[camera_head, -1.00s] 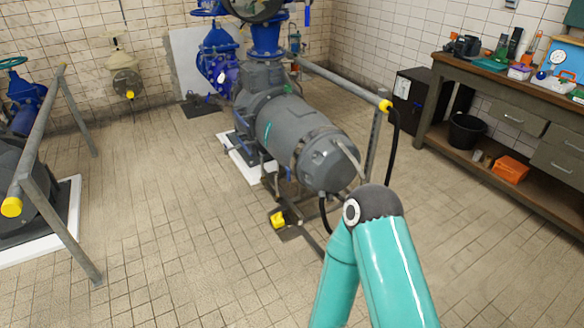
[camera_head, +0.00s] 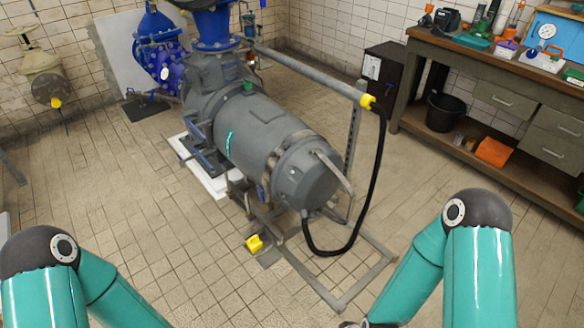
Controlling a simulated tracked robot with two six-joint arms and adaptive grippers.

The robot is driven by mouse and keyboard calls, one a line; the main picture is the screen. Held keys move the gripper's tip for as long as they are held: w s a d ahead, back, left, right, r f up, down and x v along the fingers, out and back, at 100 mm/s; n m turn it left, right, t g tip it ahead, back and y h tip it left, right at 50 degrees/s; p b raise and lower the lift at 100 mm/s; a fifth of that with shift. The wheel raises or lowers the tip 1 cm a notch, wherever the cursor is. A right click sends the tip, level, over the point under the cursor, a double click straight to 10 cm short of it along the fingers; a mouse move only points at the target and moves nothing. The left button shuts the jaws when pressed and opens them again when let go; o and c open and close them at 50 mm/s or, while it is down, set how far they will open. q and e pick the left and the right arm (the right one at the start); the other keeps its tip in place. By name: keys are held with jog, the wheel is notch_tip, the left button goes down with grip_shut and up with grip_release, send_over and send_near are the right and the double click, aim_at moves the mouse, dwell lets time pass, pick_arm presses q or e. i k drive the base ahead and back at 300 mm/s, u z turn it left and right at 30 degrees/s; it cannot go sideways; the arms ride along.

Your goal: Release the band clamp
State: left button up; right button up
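A grey pump motor (camera_head: 262,140) lies on its frame in the middle of the head view. A band (camera_head: 274,158) runs around it near its end cap (camera_head: 308,181); I take this for the band clamp, but its fastening is too small to make out. A handle-like bar crosses the end cap. My two teal arms stand in the lower left and lower right, apart from the motor. My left gripper is out of the picture. At the bottom edge only a small dark part shows by my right arm, and its fingers cannot be made out.
A grey rail with a yellow end (camera_head: 367,101) stands right of the motor, and a black cable (camera_head: 372,190) loops down beside it. A workbench (camera_head: 475,75) with tools and a black bucket (camera_head: 444,112) stand right. The front floor is clear.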

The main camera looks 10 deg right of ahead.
aim_at(260, 191)
jog(key=u, duration=0.2)
jog(key=i, duration=1.4)
jog(key=u, duration=0.6)
jog(key=k, duration=0.8)
jog(key=u, duration=0.2)
jog(key=i, duration=0.85)
jog(key=z, duration=0.05)
